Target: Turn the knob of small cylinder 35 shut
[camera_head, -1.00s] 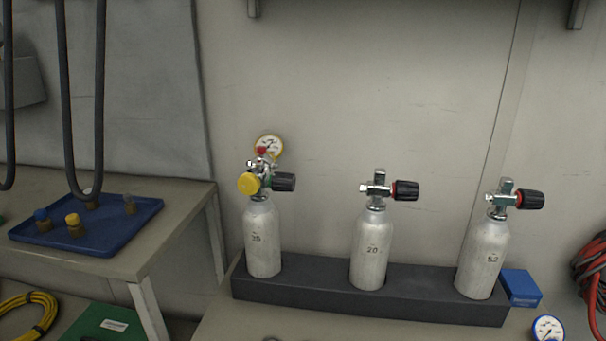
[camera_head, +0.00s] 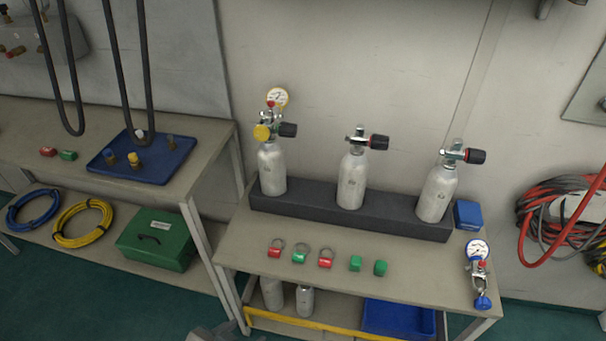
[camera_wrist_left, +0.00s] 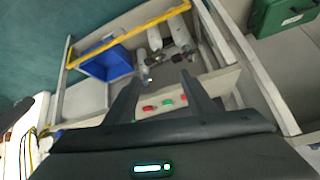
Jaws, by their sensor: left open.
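Small cylinder 35 (camera_head: 272,170) is the leftmost of three silver cylinders standing upright in a dark rack (camera_head: 345,213) on the bench; its number, unreadable now, showed in the earlier head view. Its black knob (camera_head: 289,130) points right from the valve. My left gripper (camera_wrist_left: 160,92) is open and empty in the left wrist view, well away from the cylinder. My right gripper is not in view.
Red and green tags (camera_head: 299,257) lie in front of the rack. A blue box (camera_head: 467,214) and a blue-capped regulator with gauge (camera_head: 477,250) are at the right. Left is another bench with a blue tray (camera_head: 178,164); black hoses (camera_head: 112,60) hang over it.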

